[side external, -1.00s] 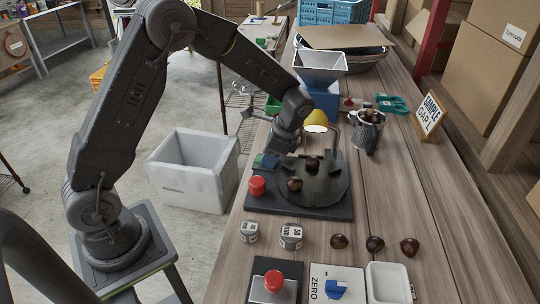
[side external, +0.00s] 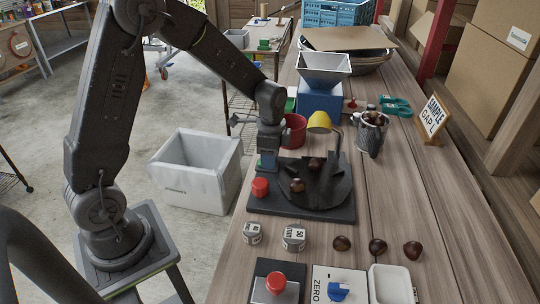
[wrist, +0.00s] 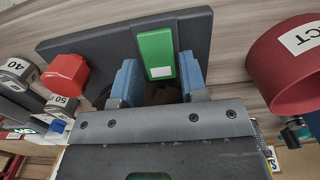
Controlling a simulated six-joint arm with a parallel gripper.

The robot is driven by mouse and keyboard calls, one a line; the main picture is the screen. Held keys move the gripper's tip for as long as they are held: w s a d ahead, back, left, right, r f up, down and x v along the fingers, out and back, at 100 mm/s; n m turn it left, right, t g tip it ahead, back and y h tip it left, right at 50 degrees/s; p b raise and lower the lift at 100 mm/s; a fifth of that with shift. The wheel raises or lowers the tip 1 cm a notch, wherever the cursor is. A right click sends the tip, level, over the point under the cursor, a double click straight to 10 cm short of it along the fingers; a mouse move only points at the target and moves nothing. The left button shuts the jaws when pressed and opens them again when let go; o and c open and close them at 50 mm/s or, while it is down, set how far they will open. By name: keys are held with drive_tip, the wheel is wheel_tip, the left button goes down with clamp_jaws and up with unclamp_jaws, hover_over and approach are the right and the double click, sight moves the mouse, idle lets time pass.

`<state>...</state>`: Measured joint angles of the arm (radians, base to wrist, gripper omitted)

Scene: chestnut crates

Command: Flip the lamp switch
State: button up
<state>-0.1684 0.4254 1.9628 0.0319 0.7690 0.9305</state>
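The lamp (side external: 319,122) has a yellow shade on a bent stalk and stands behind the dark round plate (side external: 325,193). Its shade shows no bright underside now. A green rocker with a white patch (wrist: 156,53), which looks like the switch, sits on the black base (wrist: 95,45) in the wrist view. My gripper (wrist: 157,68) is open, its blue fingers on either side of the rocker. In the side view my gripper (side external: 268,160) is low at the base's back left corner and hides the rocker. Contact cannot be told.
A red button (side external: 260,187) stands close in front of my gripper. A red cup (side external: 295,128) stands just behind it. Chestnuts (side external: 297,185) lie on the round plate. Weights (side external: 293,238) and loose chestnuts (side external: 342,243) lie nearer. A white bin (side external: 195,170) stands on the floor left.

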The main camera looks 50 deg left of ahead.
drive_tip(key=o, duration=0.3)
wheel_tip(320, 180, up, 14)
drive_tip(key=shift+w+d, duration=0.15)
idle(0.4)
drive_tip(key=shift+f, duration=0.1)
drive_tip(key=s+d+r+n+t, duration=0.2)
drive_tip(key=s+d+n+t, duration=0.1)
drive_tip(key=s, duration=0.6)
drive_tip(key=s+d+r+n+t, duration=0.2)
drive_tip(key=s+n, duration=0.4)
drive_tip(key=s, duration=0.4)
drive_tip(key=shift+s+d+t, duration=0.2)
drive_tip(key=shift+d+t, duration=0.2)
drive_tip(key=shift+d, duration=0.5)
